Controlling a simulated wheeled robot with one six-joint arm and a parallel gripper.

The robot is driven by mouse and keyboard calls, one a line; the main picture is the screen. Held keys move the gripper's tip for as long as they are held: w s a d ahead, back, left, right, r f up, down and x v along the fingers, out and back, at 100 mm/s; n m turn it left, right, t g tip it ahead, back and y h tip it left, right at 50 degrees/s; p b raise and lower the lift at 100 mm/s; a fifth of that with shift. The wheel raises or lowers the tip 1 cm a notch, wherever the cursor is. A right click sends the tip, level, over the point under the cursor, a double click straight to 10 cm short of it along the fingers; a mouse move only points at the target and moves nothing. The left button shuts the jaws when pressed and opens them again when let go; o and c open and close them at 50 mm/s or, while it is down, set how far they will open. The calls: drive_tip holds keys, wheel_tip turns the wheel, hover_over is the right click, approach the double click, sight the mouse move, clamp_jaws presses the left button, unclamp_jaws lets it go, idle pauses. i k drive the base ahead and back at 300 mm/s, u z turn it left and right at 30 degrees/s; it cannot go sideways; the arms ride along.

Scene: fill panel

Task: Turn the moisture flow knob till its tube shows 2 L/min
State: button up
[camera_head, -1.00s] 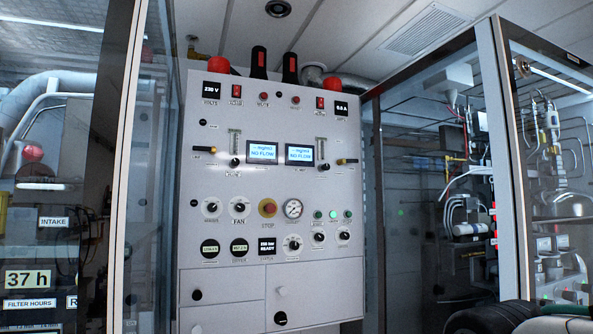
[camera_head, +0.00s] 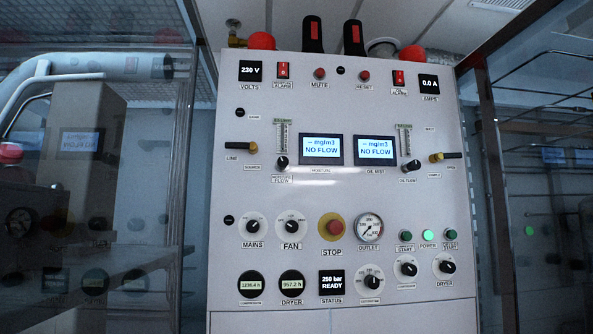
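The moisture flow knob (camera_head: 282,163) is a small black knob on the upper left of the grey panel, above a label reading "MOISTURE FLOW". Its clear flow tube (camera_head: 283,136) stands upright right above it; the scale and float are too small to read. Right of the tube, the moisture display (camera_head: 321,149) reads "-- mg/m3 NO FLOW". A yellow and black lever (camera_head: 241,147) sits left of the knob, by the labels "LINE" and "SOURCE". My gripper is not in view.
The oil flow knob (camera_head: 411,166) and its tube (camera_head: 405,140) sit to the right, beside a second "NO FLOW" display (camera_head: 376,151). Below are the red STOP button (camera_head: 335,228), the outlet gauge (camera_head: 369,227) and several rotary knobs. Glass walls flank the panel.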

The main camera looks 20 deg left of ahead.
sight(283, 161)
drive_tip(key=u, duration=0.3)
drive_tip(key=i, duration=1.05)
drive_tip(key=u, duration=0.45)
